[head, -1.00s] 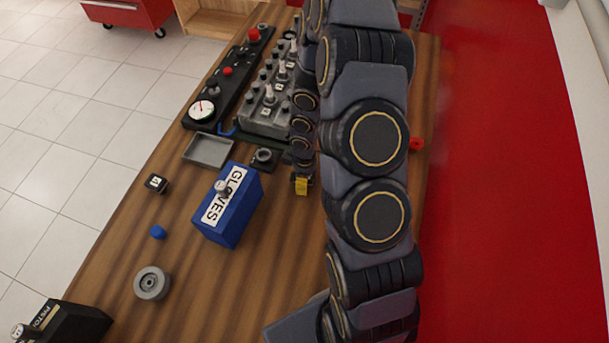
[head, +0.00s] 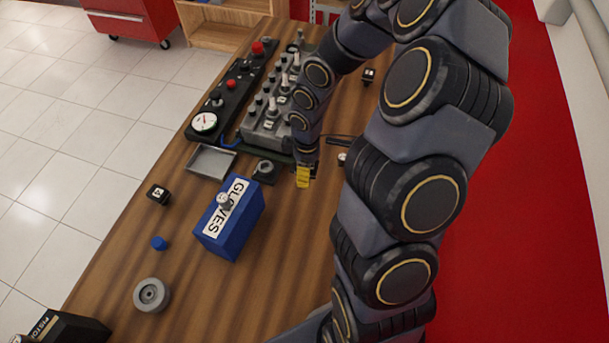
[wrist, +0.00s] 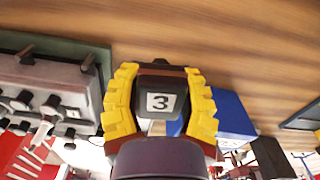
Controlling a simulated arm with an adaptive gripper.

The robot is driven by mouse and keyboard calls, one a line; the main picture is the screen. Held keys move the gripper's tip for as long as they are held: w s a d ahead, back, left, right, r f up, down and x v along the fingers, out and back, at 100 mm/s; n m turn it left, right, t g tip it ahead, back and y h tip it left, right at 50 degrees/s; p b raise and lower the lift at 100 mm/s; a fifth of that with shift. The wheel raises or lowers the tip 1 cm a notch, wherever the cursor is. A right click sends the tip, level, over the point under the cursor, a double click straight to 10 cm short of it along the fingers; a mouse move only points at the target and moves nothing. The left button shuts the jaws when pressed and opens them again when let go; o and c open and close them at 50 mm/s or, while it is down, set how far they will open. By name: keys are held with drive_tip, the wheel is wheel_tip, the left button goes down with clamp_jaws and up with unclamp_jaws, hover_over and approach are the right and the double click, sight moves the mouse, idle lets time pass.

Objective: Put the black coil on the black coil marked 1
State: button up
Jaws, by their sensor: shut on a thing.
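My gripper (head: 303,176) is over the table, just right of the engine block's near end. In the wrist view its yellow fingers (wrist: 160,104) are shut on a black coil with a white "3" label (wrist: 159,92). The grey engine block (head: 262,132) carries several upright parts and small white labels, too small to read in the head view. It also shows at the left of the wrist view (wrist: 30,75), apart from the held coil. I cannot tell which coil is marked 1. Other small black labelled blocks lie on the table, one at left (head: 159,193) and one at far right (head: 369,75).
A blue gloves box (head: 240,238) stands in front of my gripper. A grey tray (head: 211,161), a round black part (head: 264,170), a blue cap (head: 159,243) and a grey pulley (head: 152,294) lie nearby. A black gauge panel (head: 229,98) is left of the engine.

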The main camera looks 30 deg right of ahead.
drive_tip(key=shift+r, duration=0.65)
drive_tip(key=w+a+r+m, duration=0.4)
drive_tip(key=w+r+m, duration=0.1)
drive_tip(key=r, duration=0.3)
drive_tip(key=w+a+r+m, duration=0.4)
drive_tip(key=r+m, duration=0.1)
drive_tip(key=r, duration=0.4)
drive_tip(key=shift+w+a+r, duration=0.15)
drive_tip(key=shift+w+r, duration=0.15)
drive_tip(key=shift+w, duration=0.05)
drive_tip(key=shift+f, duration=0.1)
